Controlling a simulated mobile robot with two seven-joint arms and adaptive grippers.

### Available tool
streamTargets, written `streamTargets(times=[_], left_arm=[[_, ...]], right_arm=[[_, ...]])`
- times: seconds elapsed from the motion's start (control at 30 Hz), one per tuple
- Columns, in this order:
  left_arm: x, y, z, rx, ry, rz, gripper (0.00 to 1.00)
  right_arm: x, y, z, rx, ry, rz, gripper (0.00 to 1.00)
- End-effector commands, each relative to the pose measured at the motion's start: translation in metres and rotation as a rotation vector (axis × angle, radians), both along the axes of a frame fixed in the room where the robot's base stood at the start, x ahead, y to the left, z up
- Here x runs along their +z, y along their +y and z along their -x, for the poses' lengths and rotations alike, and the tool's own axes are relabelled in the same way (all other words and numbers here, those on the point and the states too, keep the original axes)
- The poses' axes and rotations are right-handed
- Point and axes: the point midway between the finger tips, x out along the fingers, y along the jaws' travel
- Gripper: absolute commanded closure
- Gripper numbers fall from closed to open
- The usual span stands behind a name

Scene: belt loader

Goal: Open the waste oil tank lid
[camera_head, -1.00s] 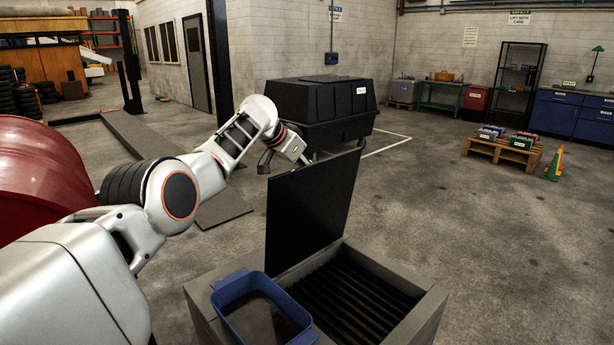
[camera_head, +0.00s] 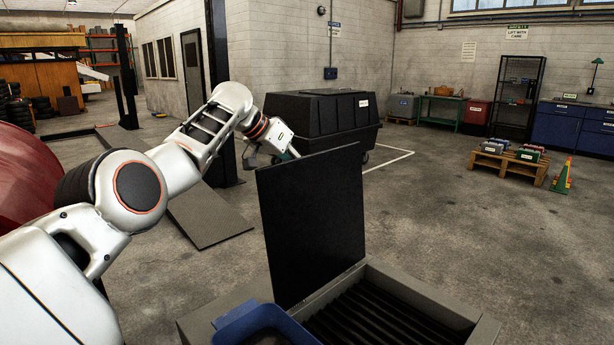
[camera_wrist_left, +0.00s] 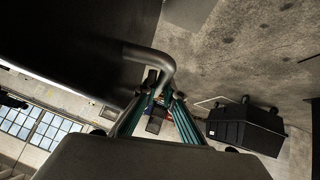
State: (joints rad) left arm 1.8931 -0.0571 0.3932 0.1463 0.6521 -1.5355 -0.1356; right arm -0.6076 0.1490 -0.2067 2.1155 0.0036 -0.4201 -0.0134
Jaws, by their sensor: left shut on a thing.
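The waste oil tank (camera_head: 425,297) is a grey box at the bottom of the head view. Its black lid (camera_head: 312,222) stands up from the left edge of the opening, showing the dark slatted inside of the tank. My left gripper (camera_head: 285,155) is at the lid's upper left edge, partly hidden behind it. In the left wrist view, the teal fingers of my left gripper (camera_wrist_left: 160,95) are at a bent grey handle (camera_wrist_left: 155,58) on the dark lid. The exact contact is hard to see. My right gripper is in neither view.
A blue tray (camera_head: 262,325) sits on the tank's near left side. A black wheeled bin (camera_head: 322,115) stands behind the lid. A red drum (camera_head: 30,180) is at the left. The floor to the right is open up to a pallet (camera_head: 510,165).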

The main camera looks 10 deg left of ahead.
Motion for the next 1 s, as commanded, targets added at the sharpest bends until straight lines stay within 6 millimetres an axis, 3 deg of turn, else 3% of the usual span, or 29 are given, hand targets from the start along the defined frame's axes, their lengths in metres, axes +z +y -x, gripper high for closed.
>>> streamTargets(times=[0.27,0.87,0.93,1.0], left_arm=[[0.0,0.006,-0.008,0.006,0.014,0.044,1.0],[0.003,0.007,-0.007,0.003,0.021,0.051,1.0],[0.002,0.007,-0.007,0.003,0.022,0.051,0.79],[0.001,0.007,-0.007,0.002,0.024,0.05,0.74]], right_arm=[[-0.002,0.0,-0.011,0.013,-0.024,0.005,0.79],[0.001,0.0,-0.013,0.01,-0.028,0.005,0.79],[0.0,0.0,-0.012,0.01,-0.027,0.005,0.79],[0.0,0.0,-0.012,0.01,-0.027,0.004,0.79]])
